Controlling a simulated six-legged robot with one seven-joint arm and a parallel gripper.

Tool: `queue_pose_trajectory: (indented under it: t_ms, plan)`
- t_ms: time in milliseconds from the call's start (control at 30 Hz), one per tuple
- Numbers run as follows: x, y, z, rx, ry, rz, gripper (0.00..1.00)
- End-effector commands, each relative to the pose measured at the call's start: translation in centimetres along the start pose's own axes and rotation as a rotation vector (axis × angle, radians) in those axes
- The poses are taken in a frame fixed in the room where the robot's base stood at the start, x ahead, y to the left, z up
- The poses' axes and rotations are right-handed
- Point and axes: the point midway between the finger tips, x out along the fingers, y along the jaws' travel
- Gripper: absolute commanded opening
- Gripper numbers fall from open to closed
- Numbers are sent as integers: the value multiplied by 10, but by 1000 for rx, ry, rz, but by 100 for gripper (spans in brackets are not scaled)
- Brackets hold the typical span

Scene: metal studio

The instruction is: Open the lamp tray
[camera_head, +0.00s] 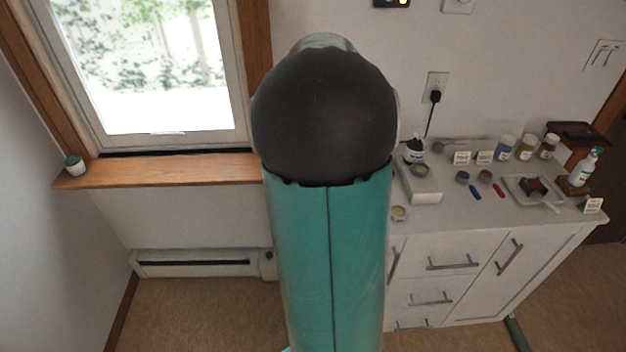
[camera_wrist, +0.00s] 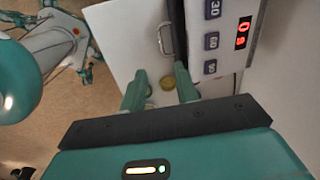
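The lamp appears to be the white device (camera_wrist: 226,40) at the upper right of the wrist view, with dark buttons marked 30, 60 and 90 and a red lit display. My gripper (camera_wrist: 160,72) is open, its two teal fingers spread and apparently empty. The fingers are just left of the device's lower edge. In the head view my arm hides the gripper.
A white cabinet (camera_head: 470,235) with grey handles stands at right. A window ledge (camera_head: 170,170) and heater (camera_head: 195,263) are at left.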

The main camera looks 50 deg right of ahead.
Motion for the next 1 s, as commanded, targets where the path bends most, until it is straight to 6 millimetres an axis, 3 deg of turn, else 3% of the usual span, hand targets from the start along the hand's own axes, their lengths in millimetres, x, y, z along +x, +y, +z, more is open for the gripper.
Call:
queue_pose_trajectory:
  t_ms: [167, 700, 1000]
  plan:
    - [16, -1, -5, 21, 5, 4, 31]
    - [117, 0, -3, 14, 3, 6, 31]
    - [139, 0, -2, 13, 2, 2, 31]
